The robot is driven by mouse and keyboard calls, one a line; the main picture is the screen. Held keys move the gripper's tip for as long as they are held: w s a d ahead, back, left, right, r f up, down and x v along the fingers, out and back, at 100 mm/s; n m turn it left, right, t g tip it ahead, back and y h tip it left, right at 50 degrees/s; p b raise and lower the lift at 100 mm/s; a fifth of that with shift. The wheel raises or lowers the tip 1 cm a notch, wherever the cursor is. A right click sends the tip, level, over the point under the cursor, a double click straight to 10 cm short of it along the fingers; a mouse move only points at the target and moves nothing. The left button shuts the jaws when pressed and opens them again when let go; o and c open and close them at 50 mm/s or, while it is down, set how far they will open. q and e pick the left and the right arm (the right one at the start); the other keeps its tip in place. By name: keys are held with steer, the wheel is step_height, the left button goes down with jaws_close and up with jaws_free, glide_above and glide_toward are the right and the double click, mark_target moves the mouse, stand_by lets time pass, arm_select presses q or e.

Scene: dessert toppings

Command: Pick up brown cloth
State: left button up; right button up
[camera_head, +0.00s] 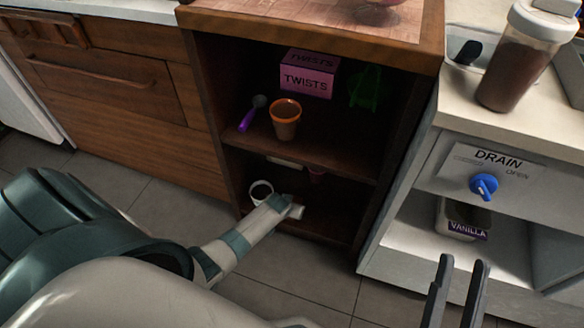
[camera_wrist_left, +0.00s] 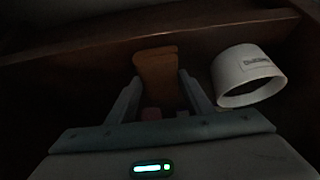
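A folded brown item (camera_wrist_left: 158,72), which looks like the brown cloth, stands ahead of my left gripper in the left wrist view, against the dark shelf wall. My left gripper (camera_wrist_left: 160,88) is open, with its fingers apart on either side of the item's lower part; I cannot tell whether they touch it. In the head view my left gripper (camera_head: 292,207) reaches into the lower shelf of the wooden cabinet, and I cannot make out the cloth there. My right gripper (camera_head: 463,264) is open and empty in front of the white counter.
A white round container (camera_wrist_left: 248,76) lies close right of my left gripper; it also shows in the head view (camera_head: 261,189). The shelf above holds an orange cup (camera_head: 286,120), a purple-handled scoop (camera_head: 247,120) and a pink TWISTS box (camera_head: 307,78). The cabinet's walls are close around.

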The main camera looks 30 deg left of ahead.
arm_select(q)
steer(key=c, duration=0.4)
steer(key=shift+o, duration=0.2)
